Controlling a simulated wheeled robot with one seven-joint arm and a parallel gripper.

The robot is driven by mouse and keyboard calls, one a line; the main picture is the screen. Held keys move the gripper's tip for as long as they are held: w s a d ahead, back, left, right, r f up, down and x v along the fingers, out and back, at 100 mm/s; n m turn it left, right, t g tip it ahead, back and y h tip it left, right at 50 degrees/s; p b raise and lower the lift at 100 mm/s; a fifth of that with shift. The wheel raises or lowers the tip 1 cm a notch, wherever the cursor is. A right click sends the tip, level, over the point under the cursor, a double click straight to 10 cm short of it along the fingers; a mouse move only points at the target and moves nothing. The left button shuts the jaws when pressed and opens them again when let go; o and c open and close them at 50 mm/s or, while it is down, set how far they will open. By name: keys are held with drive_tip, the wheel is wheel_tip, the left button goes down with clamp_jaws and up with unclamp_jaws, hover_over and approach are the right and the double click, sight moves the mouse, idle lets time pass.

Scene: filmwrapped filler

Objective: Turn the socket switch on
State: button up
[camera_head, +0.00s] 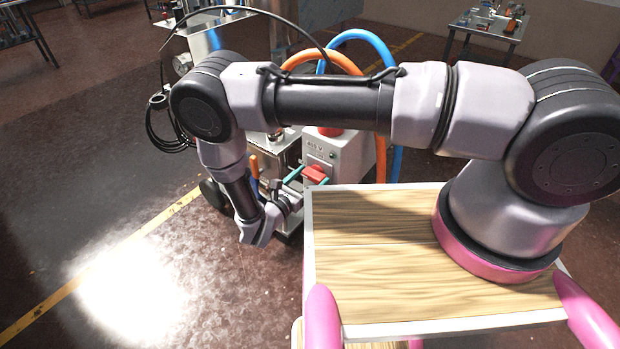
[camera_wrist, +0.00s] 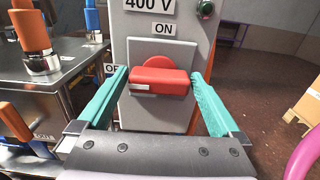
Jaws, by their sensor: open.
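The socket switch (camera_wrist: 158,82) is a red rotary handle on a grey plate, with an "ON" label above it and a partly hidden label at its left. Its handle lies about level, and a pale mark shows near its left end. My gripper (camera_wrist: 160,85) is open, with one teal finger on each side of the handle and a gap at both sides. In the head view the red switch (camera_head: 314,173) is on the front of a light grey box (camera_head: 345,157), and my gripper (camera_head: 305,177) is right in front of it.
A metal machine (camera_wrist: 50,75) with orange and blue fittings stands close at the left of the switch. Orange and blue hoses (camera_head: 392,60) arch behind the box. In the wrist view, a cardboard box (camera_wrist: 304,108) is far off at the right, and the floor between is open.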

drive_tip(key=c, duration=1)
drive_tip(key=shift+m, duration=0.3)
drive_tip(key=m, duration=0.3)
drive_tip(key=shift+m, duration=0.3)
drive_tip(key=m, duration=0.4)
drive_tip(key=shift+s+d+f+m, duration=0.1)
drive_tip(key=shift+d+m, duration=0.05)
drive_tip(key=shift+m, duration=0.15)
drive_tip(key=m, duration=0.4)
drive_tip(key=shift+f+m, duration=0.1)
drive_tip(key=shift+m, duration=0.2)
drive_tip(key=shift+f+m, duration=0.15)
drive_tip(key=shift+m, duration=2.05)
drive_tip(key=shift+s, duration=0.1)
